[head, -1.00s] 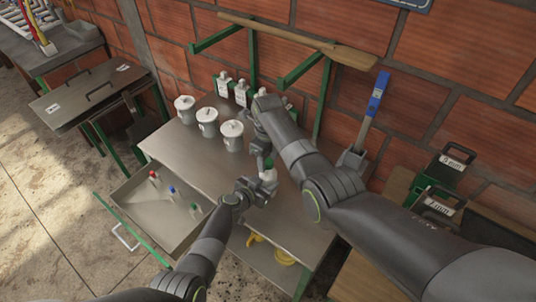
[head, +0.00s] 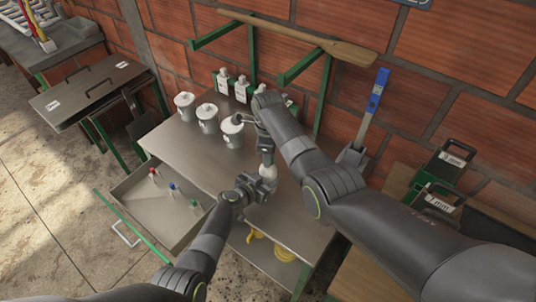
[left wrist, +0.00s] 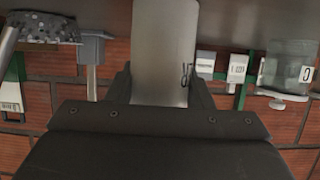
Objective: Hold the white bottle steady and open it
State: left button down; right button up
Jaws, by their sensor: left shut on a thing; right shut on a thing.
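The white bottle (head: 270,172) is held above the metal table between my two grippers. My left gripper (head: 262,184) is shut on its body from below left. In the left wrist view the bottle (left wrist: 164,45) is a large, shaded pale cylinder between the fingers (left wrist: 162,92). My right gripper (head: 266,152) points down at the bottle's top and is shut on its cap. The cap is hidden by the fingers, so I cannot tell whether it is loose.
Three white lidded pots (head: 207,117) stand on the metal table (head: 180,140), left of my grippers. White-labelled bottles (head: 241,90) line the back. An open drawer (head: 140,205) at left holds small bottles with coloured caps. A brick wall with green brackets closes the back.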

jog(key=n, duration=0.6)
jog(key=shift+r, duration=0.1)
jog(key=n, duration=0.6)
jog(key=shift+w+n, duration=0.1)
jog(key=shift+n, duration=0.2)
jog(key=n, duration=1)
jog(key=shift+n, duration=0.4)
jog(key=n, duration=0.7)
jog(key=shift+n, duration=0.4)
jog(key=n, duration=1.7)
jog(key=shift+r, duration=0.25)
jog(key=shift+r, duration=0.9)
